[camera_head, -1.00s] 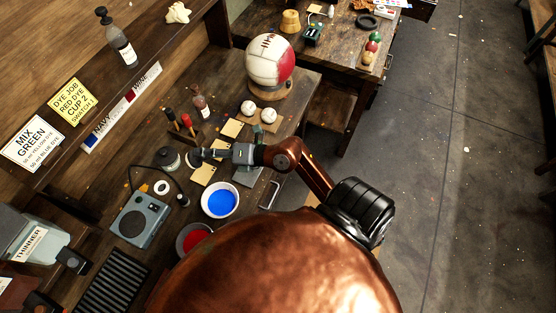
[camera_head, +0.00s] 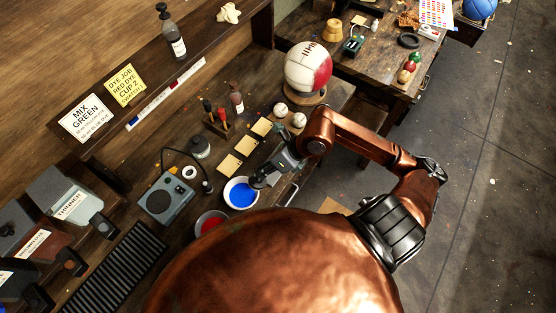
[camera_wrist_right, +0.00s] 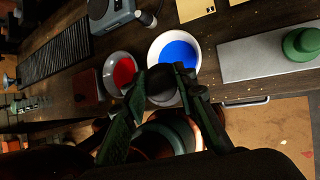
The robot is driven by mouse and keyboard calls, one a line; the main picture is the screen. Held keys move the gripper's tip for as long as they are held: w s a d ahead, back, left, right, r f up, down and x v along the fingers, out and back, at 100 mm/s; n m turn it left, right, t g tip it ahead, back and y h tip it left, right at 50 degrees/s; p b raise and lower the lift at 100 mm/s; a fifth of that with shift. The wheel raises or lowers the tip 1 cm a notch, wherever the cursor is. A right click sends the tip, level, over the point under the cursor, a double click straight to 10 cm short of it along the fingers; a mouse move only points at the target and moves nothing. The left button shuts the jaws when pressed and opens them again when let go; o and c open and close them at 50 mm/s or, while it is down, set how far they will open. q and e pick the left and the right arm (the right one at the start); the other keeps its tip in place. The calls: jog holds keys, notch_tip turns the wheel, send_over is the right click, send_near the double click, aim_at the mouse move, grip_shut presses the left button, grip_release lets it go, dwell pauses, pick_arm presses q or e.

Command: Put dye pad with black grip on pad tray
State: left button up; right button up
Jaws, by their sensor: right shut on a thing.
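My right gripper (camera_head: 266,176) is shut on the dye pad with black grip, a dark round piece (camera_wrist_right: 161,86) between its fingertips in the right wrist view. The fingers hide much of it. It is held at the near right rim of the bowl of blue dye (camera_head: 240,192); whether it touches the bowl I cannot tell. The pad tray, a flat grey metal plate (camera_wrist_right: 255,60), lies right of the blue bowl in the right wrist view, with a green-gripped pad (camera_wrist_right: 301,43) at its right end. In the head view my arm mostly hides the tray. My left gripper is not in view.
A bowl of red dye (camera_head: 209,222) stands close to the blue one. A grey box device (camera_head: 166,199), a dark round jar (camera_head: 200,147), tan swatches (camera_head: 230,164) and a ball on a stand (camera_head: 308,66) occupy the bench. The bench's front edge is near the tray.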

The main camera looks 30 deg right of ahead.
jog(key=s+d+n+h+p, duration=0.2)
jog(key=s+d+n, duration=0.2)
jog(key=s+d, duration=0.15)
jog(key=shift+n+g+h, duration=0.3)
jog(key=shift+n, duration=0.1)
jog(key=w+f+p, duration=0.1)
jog(key=w+f, duration=0.3)
jog(key=w+d+f+p, duration=0.1)
jog(key=w+f+p, duration=0.1)
jog(key=w+f, duration=0.2)
jog(key=w+d+f+p, duration=0.1)
jog(key=w+f+p, duration=0.1)
jog(key=w+f, duration=0.2)
jog(key=shift+w+f, duration=0.35)
jog(key=shift+f, duration=0.55)
jog(key=shift+f, duration=0.1)
jog(key=o, duration=1)
